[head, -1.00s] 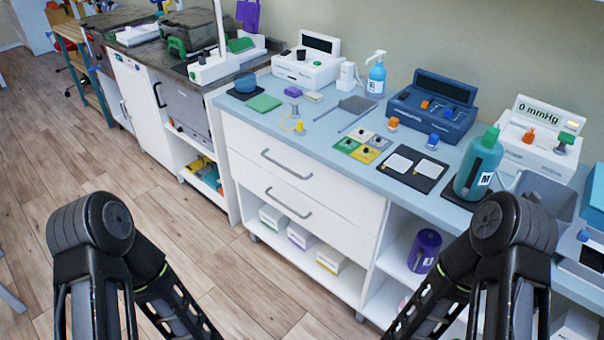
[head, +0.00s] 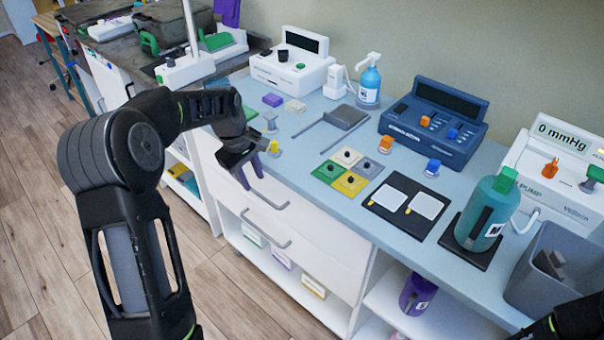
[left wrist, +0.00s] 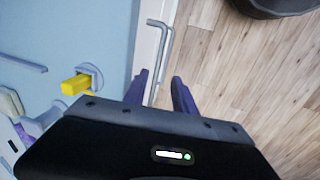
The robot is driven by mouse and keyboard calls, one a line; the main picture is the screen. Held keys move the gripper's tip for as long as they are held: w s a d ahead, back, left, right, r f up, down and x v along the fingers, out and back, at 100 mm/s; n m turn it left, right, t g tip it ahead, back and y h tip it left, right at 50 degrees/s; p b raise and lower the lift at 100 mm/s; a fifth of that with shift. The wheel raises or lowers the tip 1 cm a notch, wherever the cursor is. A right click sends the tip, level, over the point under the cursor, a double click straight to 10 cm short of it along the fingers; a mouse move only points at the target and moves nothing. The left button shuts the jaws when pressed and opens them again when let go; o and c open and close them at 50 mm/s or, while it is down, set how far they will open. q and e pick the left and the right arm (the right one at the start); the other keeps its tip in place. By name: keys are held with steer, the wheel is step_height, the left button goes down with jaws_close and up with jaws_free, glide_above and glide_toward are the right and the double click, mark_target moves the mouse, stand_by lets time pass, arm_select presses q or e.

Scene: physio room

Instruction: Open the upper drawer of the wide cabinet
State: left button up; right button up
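The wide cabinet (head: 348,218) is white with a pale blue top, and two drawers sit one above the other. The upper drawer (head: 318,212) looks closed; its grey bar handle (head: 276,203) is partly hidden behind my left gripper (head: 252,182). In the left wrist view the handle (left wrist: 162,50) runs along the white drawer front, ahead of and roughly between the purple fingers. My left gripper (left wrist: 160,88) is open and empty, just above the handle; I cannot tell whether it touches. The lower drawer's handle (head: 264,230) is clear. My right gripper is out of view.
The cabinet top holds a yellow-topped peg (left wrist: 76,84) near the left gripper, coloured pads (head: 348,172), a blue device (head: 435,120) and a teal bottle (head: 486,212). Open shelves with boxes lie below the drawers.

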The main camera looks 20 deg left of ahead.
mark_target(259, 193)
arm_select(q)
steer(key=shift+w+a+r, duration=0.2)
steer(key=shift+w+r, duration=0.1)
steer(key=shift+r, duration=0.35)
steer(key=shift+w+d+f, duration=0.1)
steer(key=shift+w+f, duration=0.15)
steer(key=shift+f, duration=1.05)
steer(key=shift+w+d+f, duration=0.1)
steer(key=shift+w+f, duration=0.1)
steer(key=shift+f, duration=1.1)
steer(key=shift+w+f, duration=0.25)
steer(key=shift+f, duration=1.05)
jaws_close()
